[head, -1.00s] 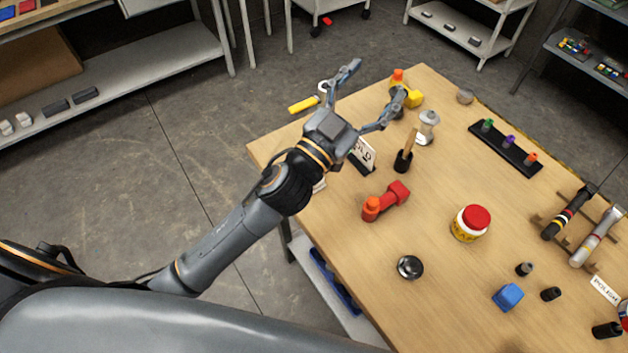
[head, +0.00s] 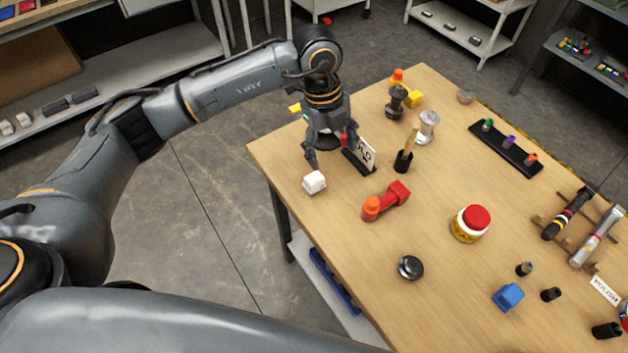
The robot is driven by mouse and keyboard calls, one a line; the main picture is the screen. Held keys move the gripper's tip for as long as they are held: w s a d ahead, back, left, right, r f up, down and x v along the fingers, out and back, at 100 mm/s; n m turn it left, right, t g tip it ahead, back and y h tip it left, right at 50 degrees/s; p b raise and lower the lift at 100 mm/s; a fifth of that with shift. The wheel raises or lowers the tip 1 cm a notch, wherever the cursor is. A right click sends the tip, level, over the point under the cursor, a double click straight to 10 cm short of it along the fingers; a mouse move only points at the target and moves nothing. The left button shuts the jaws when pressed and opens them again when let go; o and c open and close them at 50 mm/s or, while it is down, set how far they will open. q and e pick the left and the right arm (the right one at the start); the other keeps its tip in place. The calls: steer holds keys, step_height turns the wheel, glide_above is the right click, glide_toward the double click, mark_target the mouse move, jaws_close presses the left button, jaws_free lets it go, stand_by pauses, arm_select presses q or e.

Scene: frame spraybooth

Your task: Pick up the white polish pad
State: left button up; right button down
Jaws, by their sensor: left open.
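The white polish pad (head: 314,182) is a small white block on the left edge of the wooden table. My left gripper (head: 328,164) points down just behind the pad, beside a small upright sign. Its fingers are apart, one close above the pad and one by the sign; nothing shows between them. Whether a finger touches the pad cannot be told. My right gripper is not in the view.
The sign (head: 362,154) stands close to the gripper's right. A black holder with a brush (head: 403,160), a red and orange tool (head: 385,201), a red-lidded jar (head: 470,223) and a dark round disc (head: 410,267) stand on the table (head: 340,240).

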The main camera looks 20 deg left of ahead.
arm_select(q)
steer(key=n+y, duration=0.1)
steer(key=y, duration=0.1)
glide_above(314, 177)
steer(key=f, duration=0.2)
steer(key=f+p, duration=0.1)
steer(key=f, duration=0.1)
steer(key=f+p, duration=0.1)
steer(key=f, duration=0.2)
steer(key=shift+w, duration=0.25)
steer(key=f+p, duration=0.2)
steer(key=f, duration=0.3)
steer(key=shift+s+f+p, duration=0.25)
steer(key=shift+s+p, duration=0.05)
steer(key=shift+p, duration=0.1)
steer(key=shift+f, duration=0.25)
steer(key=c, duration=1.2)
